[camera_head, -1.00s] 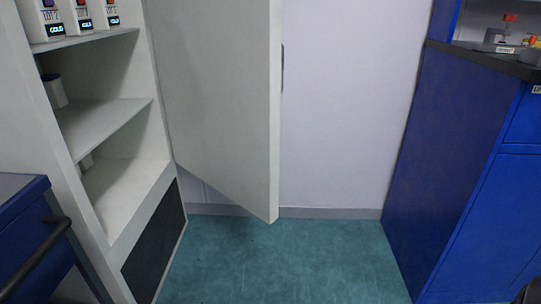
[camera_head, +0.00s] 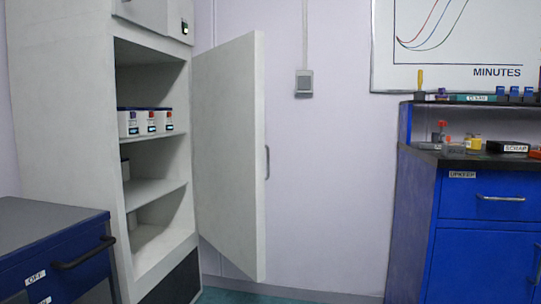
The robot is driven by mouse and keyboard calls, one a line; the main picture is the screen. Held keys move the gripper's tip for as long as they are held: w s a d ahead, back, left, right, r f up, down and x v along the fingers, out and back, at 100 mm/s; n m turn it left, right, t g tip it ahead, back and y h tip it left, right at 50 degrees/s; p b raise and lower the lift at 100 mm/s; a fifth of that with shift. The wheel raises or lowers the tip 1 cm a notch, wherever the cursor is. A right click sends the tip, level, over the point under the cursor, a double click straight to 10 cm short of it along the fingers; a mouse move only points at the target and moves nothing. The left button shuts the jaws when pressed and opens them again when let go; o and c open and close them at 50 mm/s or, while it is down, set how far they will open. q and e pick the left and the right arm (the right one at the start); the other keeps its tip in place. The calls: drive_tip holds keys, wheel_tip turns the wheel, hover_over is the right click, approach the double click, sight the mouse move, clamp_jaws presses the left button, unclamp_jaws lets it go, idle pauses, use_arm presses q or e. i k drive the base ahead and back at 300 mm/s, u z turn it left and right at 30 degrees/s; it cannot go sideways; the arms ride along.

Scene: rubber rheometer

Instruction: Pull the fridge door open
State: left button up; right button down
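The fridge (camera_head: 60,100) is a tall white cabinet at the left. Its white door (camera_head: 226,150) stands wide open, swung out to the right of the opening. A grey handle (camera_head: 267,162) is on the door's free edge. Inside, several white containers with dark lids (camera_head: 150,122) stand in a row on the upper shelf (camera_head: 160,135). Darker containers on the lower shelves are partly hidden by the fridge's side wall. Neither of my grippers shows in the head view.
A dark-topped blue cabinet (camera_head: 60,262) with a bar handle stands at the front left. A blue workbench (camera_head: 480,235) with small items on its dark top is at the right. Bare wall (camera_head: 335,190) and some teal floor (camera_head: 235,297) lie between the fridge and the bench.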

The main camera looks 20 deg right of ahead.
sight(228, 85)
drive_tip(key=z, duration=0.6)
drive_tip(key=i, duration=1.5)
drive_tip(key=u, duration=0.45)
